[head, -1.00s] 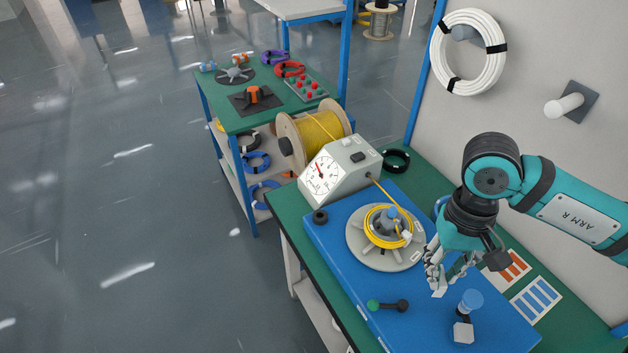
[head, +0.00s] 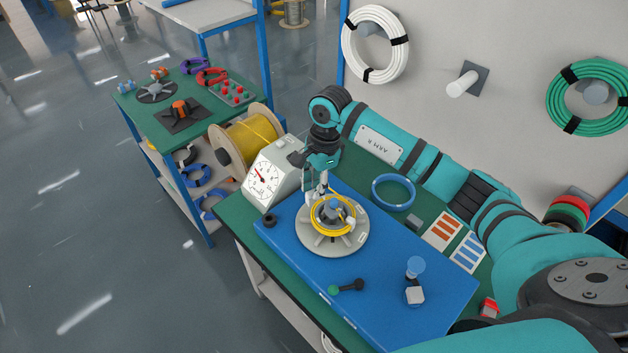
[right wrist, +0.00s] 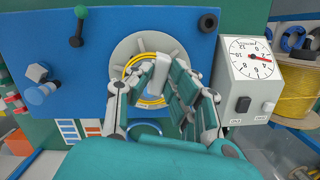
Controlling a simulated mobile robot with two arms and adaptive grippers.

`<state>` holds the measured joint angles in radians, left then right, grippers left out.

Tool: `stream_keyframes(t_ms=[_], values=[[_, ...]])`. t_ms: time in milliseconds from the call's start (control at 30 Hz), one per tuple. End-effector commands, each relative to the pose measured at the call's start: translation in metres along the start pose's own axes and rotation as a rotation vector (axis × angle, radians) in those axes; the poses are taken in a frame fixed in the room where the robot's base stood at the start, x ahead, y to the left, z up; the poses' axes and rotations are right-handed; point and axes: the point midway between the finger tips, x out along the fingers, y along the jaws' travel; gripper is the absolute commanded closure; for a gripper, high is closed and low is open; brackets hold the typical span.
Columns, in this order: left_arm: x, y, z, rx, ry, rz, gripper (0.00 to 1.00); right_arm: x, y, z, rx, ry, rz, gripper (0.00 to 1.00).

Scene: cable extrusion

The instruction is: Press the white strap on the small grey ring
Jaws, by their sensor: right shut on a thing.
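A coil of yellow cable (head: 318,226) lies around the hub of a round grey plate (head: 340,245) on the blue board. The ring of cable I see is yellow, not grey; the plate beneath is grey. My right gripper (head: 321,190) is over the far left side of the coil, pointing down. In the right wrist view its fingers (right wrist: 158,88) are closed on a pale piece, apparently the white strap (right wrist: 160,70), in front of the coil. Whether the strap touches the coil I cannot tell. Another small white piece (head: 350,221) sits at the coil's right side. My left gripper is not in view.
A grey dial box (head: 272,174) stands close behind the plate, with a yellow spool (head: 247,140) beyond. A green-and-black handle (head: 346,287) and a blue-topped post (head: 415,268) stand on the front of the board. A blue ring (head: 393,192) lies to the right.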

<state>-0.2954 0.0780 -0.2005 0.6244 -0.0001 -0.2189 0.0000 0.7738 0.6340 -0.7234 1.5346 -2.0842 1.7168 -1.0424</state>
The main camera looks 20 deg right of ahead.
Motion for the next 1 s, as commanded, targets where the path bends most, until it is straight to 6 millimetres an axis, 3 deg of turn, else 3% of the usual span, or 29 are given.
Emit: stream_keyframes(t_ms=[267,700,1000], values=[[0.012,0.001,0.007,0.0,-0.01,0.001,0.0,0.021,0.0,-0.003,-0.001,0.0,0.001,1.0],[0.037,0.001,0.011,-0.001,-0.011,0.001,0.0,0.07,0.001,-0.009,-0.004,-0.001,0.0,1.0],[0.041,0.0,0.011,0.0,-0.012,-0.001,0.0,0.078,0.001,-0.011,-0.005,-0.001,0.0,1.0]])
